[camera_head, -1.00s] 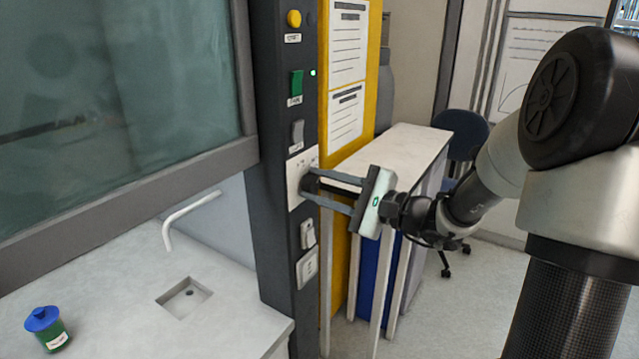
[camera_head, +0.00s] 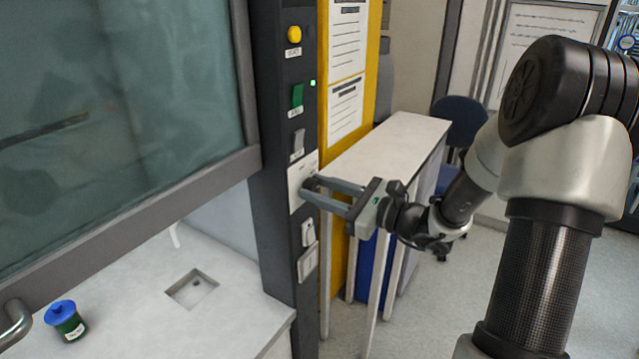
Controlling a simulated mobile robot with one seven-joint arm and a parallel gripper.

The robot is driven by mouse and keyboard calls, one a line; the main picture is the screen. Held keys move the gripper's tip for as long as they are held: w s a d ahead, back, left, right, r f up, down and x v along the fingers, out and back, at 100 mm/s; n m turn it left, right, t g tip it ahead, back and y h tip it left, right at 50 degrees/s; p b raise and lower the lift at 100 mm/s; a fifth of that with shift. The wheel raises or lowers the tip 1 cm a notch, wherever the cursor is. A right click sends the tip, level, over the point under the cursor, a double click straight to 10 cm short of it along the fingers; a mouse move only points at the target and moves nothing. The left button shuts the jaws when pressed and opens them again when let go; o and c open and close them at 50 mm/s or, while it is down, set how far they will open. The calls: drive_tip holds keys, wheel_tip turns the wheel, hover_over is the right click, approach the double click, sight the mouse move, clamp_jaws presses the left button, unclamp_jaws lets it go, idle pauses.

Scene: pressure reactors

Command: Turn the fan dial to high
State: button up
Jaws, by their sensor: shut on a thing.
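The fan dial sits on a white plate (camera_head: 297,172) on the dark control column (camera_head: 275,120) of the fume hood. My gripper (camera_head: 309,188) reaches the plate from the right, with both fingers around the dial and shut on it. The fingers and their tips hide the dial, so its setting cannot be read. My wrist stretches back to the right from the plate.
Above the plate are a yellow button (camera_head: 294,34), a green switch (camera_head: 297,96) and a grey switch (camera_head: 298,143). Sockets (camera_head: 307,263) are below. A white-topped bench (camera_head: 395,140) stands behind my wrist.

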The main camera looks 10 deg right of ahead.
idle(0.5)
drive_tip(key=o, duration=1)
drive_tip(key=shift+o, duration=0.2)
drive_tip(key=b+v, duration=0.1)
drive_tip(key=v, duration=1.6)
drive_tip(key=shift+b, duration=0.35)
drive_tip(key=shift+s+d+r, duration=0.1)
drive_tip(key=shift+s+d, duration=0.05)
